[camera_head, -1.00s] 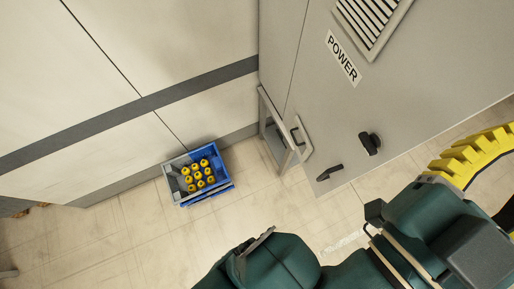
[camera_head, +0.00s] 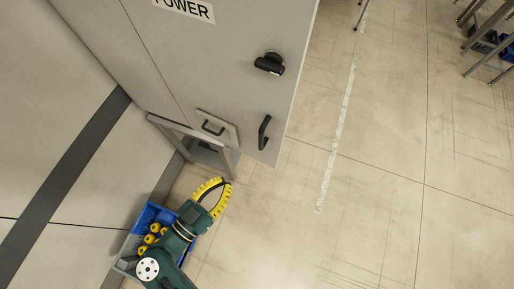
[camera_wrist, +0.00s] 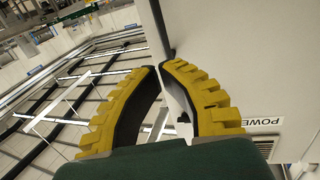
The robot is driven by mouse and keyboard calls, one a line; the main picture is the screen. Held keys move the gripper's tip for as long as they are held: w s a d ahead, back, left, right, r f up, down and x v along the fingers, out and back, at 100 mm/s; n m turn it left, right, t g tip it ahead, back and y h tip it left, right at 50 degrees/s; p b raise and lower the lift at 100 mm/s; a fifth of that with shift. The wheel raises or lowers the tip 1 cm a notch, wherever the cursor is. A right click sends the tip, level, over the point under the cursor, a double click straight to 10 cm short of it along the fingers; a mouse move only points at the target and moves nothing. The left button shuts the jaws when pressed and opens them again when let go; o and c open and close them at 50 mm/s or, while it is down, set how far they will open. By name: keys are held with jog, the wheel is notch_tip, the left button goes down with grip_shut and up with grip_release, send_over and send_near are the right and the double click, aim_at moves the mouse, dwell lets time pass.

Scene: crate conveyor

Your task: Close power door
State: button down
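The grey power door (camera_head: 205,60) carries a cut-off POWER label (camera_head: 186,8), a black knob (camera_head: 270,63) and a black bar handle (camera_head: 265,132). I cannot tell how far it stands open. My gripper (camera_head: 229,184) is below the door's lower edge in the head view, left of the handle and apart from it. In the wrist view, the yellow fingers' tips (camera_wrist: 161,67) nearly meet, with nothing held. The grey surface with the POWER label (camera_wrist: 262,122) fills the right side there.
A blue crate (camera_head: 147,216) with yellow-topped items stands on the floor, partly hidden by my arm. Floor to the right is clear; metal-legged furniture (camera_head: 487,40) is at upper right.

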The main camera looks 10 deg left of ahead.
aim_at(262, 142)
jog(key=x, duration=1.4)
jog(key=shift+s+r, duration=0.1)
jog(key=shift+r, duration=0.1)
jog(key=shift+d, duration=0.1)
